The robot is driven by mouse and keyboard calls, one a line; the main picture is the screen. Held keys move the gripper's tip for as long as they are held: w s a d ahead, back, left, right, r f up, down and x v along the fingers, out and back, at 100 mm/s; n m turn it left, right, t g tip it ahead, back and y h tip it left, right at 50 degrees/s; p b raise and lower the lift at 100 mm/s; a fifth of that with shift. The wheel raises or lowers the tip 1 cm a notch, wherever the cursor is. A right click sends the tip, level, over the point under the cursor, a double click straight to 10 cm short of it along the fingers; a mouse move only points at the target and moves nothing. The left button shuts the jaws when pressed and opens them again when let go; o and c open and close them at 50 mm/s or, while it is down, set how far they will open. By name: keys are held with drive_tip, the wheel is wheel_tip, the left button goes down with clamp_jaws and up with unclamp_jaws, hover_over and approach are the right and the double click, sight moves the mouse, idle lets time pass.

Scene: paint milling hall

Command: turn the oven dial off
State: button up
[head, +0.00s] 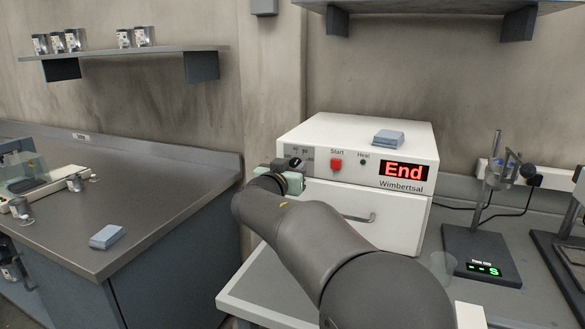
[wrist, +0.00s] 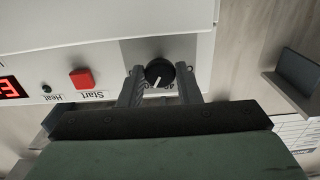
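The white oven (head: 312,133) stands on the bench, with a red "End" display (head: 405,171), its door shut. Its round black dial (wrist: 159,72) has a white pointer line directed at the printed scale, downward and slightly left in the wrist view, which is upside down. In the head view the dial (head: 296,163) is partly hidden by my wrist. My gripper (wrist: 159,76) has one finger on each side of the dial, close against its rim, and looks shut on it. My gripper (head: 281,178) is at the left of the oven front. Part of the scale is hidden by the fingers.
A red Start button (head: 336,165) and a small Heat lamp (head: 363,162) sit right of the dial. A blue-grey block (head: 388,137) lies on the oven. A stand with a green display (head: 483,270) is at right. A steel counter (head: 150,185) is at left.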

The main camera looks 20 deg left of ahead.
drive_tip(key=shift+f+b, duration=0.1)
drive_tip(key=shift+b, duration=0.4)
drive_tip(key=n+b, duration=0.8)
drive_tip(key=n, duration=0.8)
drive_tip(key=n+p, duration=0.1)
drive_tip(key=n, duration=0.3)
drive_tip(key=shift+n, duration=0.3)
drive_tip(key=shift+d+p, duration=0.1)
drive_tip(key=shift+p, duration=0.2)
